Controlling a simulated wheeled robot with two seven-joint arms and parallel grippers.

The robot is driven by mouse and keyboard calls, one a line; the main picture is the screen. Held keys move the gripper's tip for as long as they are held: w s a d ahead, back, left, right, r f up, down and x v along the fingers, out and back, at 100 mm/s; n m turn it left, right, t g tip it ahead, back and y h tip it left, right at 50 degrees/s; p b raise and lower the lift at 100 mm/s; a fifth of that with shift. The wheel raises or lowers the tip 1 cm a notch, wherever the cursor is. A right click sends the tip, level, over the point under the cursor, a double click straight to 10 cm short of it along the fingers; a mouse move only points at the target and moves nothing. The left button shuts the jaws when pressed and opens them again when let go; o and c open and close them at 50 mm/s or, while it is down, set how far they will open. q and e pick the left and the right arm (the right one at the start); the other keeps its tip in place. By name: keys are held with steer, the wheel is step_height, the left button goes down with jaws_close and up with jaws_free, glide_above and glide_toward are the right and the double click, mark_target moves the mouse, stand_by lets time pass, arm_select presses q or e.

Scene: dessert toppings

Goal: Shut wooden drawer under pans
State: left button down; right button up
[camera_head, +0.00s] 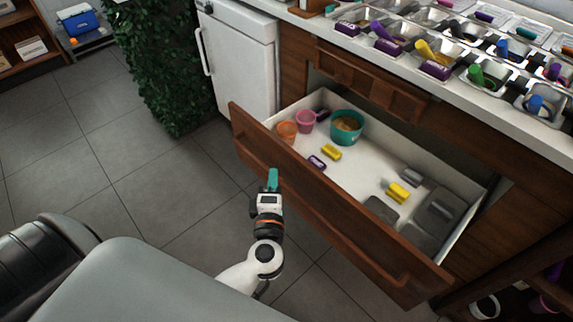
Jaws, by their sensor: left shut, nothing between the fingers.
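The wooden drawer (318,214) stands pulled out of the counter, its brown front facing me and its white inside showing. In it are a teal pot (347,128), a pink cup (305,121), an orange cup (287,132), several small yellow and purple items and grey containers (435,220). The metal pans (487,73) sit in the counter top above. My left gripper (272,180) is shut and empty, with teal fingertips, in front of the left half of the drawer front. I cannot tell whether it touches the wood. My right gripper does not show.
A white fridge door (240,65) with a handle is left of the drawer. A green hedge (160,60) stands further left. A shelf with a blue box (80,22) is at the far left. The grey tiled floor (110,160) is clear.

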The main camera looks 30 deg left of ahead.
mark_target(287, 153)
arm_select(q)
steer(key=w, duration=0.4)
steer(key=shift+d, duration=0.2)
steer(key=shift+w+d, duration=0.2)
steer(key=shift+w, duration=0.35)
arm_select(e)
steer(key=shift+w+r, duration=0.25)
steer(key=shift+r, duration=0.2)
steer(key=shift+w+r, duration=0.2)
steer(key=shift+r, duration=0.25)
arm_select(q)
steer(key=shift+w, duration=0.1)
